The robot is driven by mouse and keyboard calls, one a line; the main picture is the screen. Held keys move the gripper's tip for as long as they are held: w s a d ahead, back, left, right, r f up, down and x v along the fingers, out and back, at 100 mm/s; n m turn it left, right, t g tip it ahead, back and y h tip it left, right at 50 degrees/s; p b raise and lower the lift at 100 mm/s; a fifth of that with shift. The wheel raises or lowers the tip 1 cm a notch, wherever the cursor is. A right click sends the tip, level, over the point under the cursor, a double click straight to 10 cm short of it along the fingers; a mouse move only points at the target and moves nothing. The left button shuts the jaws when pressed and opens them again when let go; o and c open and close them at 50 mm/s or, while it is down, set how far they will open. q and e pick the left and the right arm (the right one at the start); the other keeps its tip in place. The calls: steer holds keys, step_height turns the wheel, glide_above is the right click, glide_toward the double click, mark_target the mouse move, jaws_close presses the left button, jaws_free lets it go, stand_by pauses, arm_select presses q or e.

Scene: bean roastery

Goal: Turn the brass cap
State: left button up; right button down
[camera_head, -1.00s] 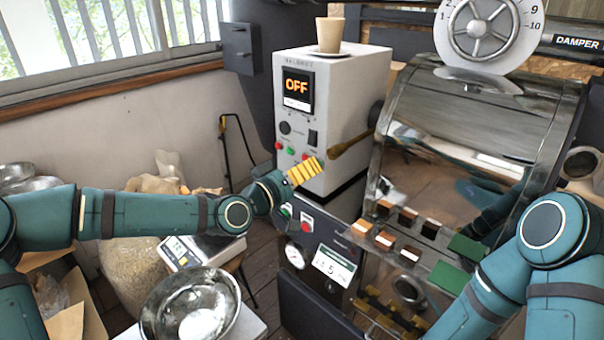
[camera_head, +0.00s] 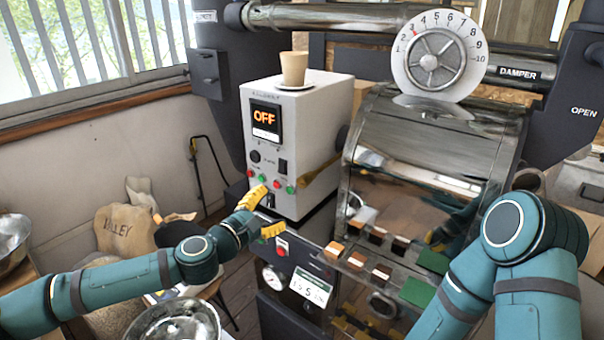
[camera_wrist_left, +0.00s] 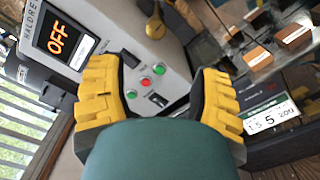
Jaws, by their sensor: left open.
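A rounded brass-coloured knob (camera_wrist_left: 155,27) shows at the top of the left wrist view. I cannot tell for certain whether it is the brass cap. In the head view a brownish handle (camera_head: 320,175) sticks out between the control box and the drum. My left gripper (camera_head: 264,213) is open with yellow fingers, in front of the lower part of the white control box (camera_head: 300,125). In the left wrist view the open fingers (camera_wrist_left: 160,78) frame red and green buttons (camera_wrist_left: 152,76), with nothing held.
A paper cup (camera_head: 294,68) stands on top of the control box. The drum (camera_head: 430,150) and a damper dial (camera_head: 433,52) are to the right. Colour sample blocks (camera_head: 380,272) lie on a ledge below. A metal bowl (camera_head: 175,322) and a sack (camera_head: 125,228) are at lower left.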

mark_target(300, 184)
arm_select(q)
steer(key=w+d+n, duration=0.1)
steer(key=w+d, duration=0.1)
steer(key=w, duration=0.1)
steer(key=w+d+n, duration=0.1)
steer(key=w+d, duration=0.2)
steer(key=w, duration=0.1)
steer(key=w+d, duration=0.2)
steer(key=w, duration=0.2)
steer(key=shift+d+r+n, duration=0.25)
steer(key=shift+d+n, duration=0.05)
steer(key=shift+n, duration=0.1)
